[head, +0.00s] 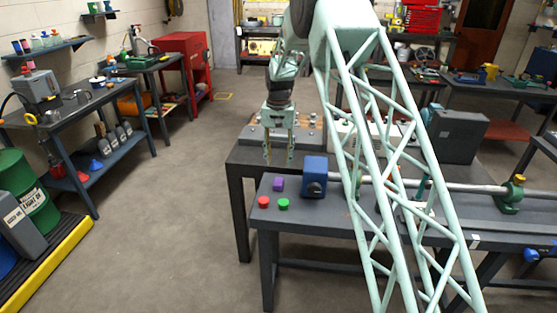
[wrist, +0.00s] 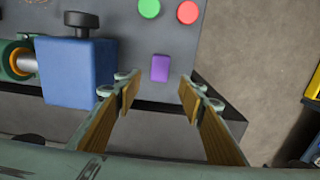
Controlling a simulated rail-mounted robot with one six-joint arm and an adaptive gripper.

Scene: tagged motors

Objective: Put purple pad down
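The purple pad (head: 278,184) is a small block on the near grey table (head: 330,215), close to its left end. In the wrist view the purple pad (wrist: 160,68) shows just ahead of the gap between my fingertips, near a table edge. It appears to rest on the surface, apart from both fingers. My gripper (head: 278,158) points down above and behind the pad in the head view. In the wrist view my gripper (wrist: 159,88) is open, with its two wood-coloured finger pads wide apart and nothing between them.
A blue box with a dark knob (head: 315,177) stands right of the pad, joined to a long rod. A red button (head: 263,202) and a green button (head: 283,204) sit near the table's front. A dark bench (head: 240,158) stands behind. Floor to the left is clear.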

